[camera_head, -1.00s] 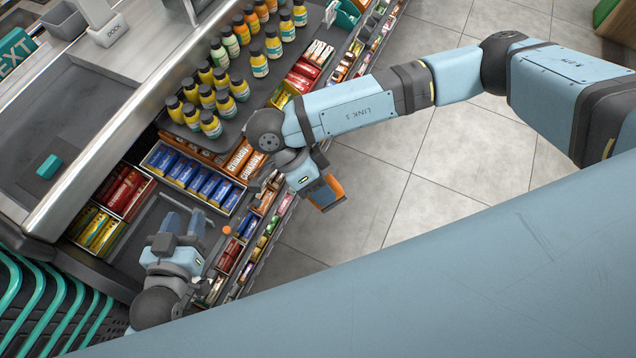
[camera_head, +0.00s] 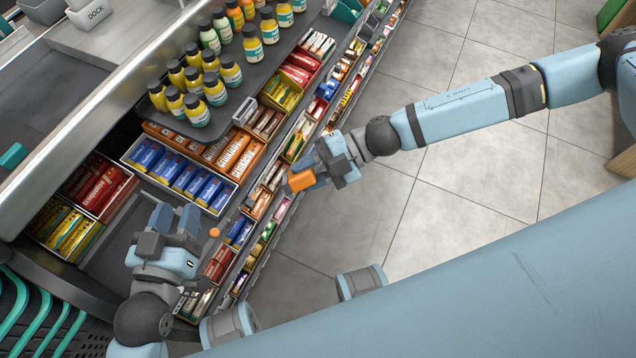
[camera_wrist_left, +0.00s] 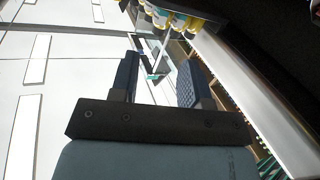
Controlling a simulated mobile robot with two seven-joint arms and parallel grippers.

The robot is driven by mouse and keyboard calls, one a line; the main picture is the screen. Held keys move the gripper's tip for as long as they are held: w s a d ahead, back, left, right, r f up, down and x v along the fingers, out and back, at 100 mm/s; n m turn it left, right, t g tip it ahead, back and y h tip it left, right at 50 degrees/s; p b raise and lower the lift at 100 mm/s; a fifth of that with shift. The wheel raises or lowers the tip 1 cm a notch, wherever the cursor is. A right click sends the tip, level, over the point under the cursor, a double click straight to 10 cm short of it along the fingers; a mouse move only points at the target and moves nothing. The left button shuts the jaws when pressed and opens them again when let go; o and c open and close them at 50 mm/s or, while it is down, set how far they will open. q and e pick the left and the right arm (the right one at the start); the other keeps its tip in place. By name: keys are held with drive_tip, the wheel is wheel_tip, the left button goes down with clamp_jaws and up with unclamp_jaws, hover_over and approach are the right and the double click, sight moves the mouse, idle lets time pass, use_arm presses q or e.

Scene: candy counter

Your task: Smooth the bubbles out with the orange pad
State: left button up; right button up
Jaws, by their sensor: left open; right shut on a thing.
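The orange pad (camera_head: 301,180) is held in my right gripper (camera_head: 312,176), which is shut on it. The pad hangs in the air beside the candy shelf's outer edge, facing left in the head view. My left gripper (camera_head: 175,217) is open and empty over the dark bare part of the counter, in front of the blue candy box. Its two fingers also show apart in the left wrist view (camera_wrist_left: 160,85), with nothing between them. I cannot make out any bubbles or the surface that has them in these views.
A box of blue bars (camera_head: 180,178) and orange candy bars (camera_head: 236,152) lie beyond my left gripper. Several yellow bottles (camera_head: 196,108) stand on a raised tray. Tiered candy racks (camera_head: 262,228) line the counter's edge. The tiled floor (camera_head: 430,215) to the right is clear.

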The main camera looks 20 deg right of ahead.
drive_tip(key=shift+w+d+f+m+t+y+b, duration=0.15)
drive_tip(key=shift+w+f+m+t+b, duration=0.1)
drive_tip(key=shift+f+m+t, duration=0.3)
drive_tip(key=shift+w+f+m+t+y+b, duration=0.2)
drive_tip(key=shift+f+m+t, duration=0.25)
drive_tip(key=shift+t, duration=0.2)
drive_tip(key=shift+w+d+f+m+t+b, duration=0.15)
drive_tip(key=shift+w+f+m+t+b, duration=0.25)
drive_tip(key=shift+f+m+t+b, duration=0.4)
drive_tip(key=w+d+f+m+t+h+b, duration=0.1)
drive_tip(key=w+d+f+m+t+b, duration=0.15)
drive_tip(key=f+t+b, duration=0.4)
drive_tip(key=w+d+f+m+t+b, duration=0.2)
drive_tip(key=w+f+m+t+b, duration=0.15)
drive_tip(key=f, duration=0.55)
use_arm(q)
drive_tip(key=f, duration=0.1)
drive_tip(key=d+f+h, duration=0.1)
drive_tip(key=s+f+t+h, duration=0.1)
drive_tip(key=f, duration=0.1)
drive_tip(key=shift+d, duration=0.4)
use_arm(e)
drive_tip(key=f+x, duration=0.1)
drive_tip(key=x, duration=0.5)
drive_tip(key=shift+w+r, duration=0.25)
drive_tip(key=shift+r, duration=0.05)
drive_tip(key=shift+x, duration=0.9)
drive_tip(key=shift+d, duration=0.1)
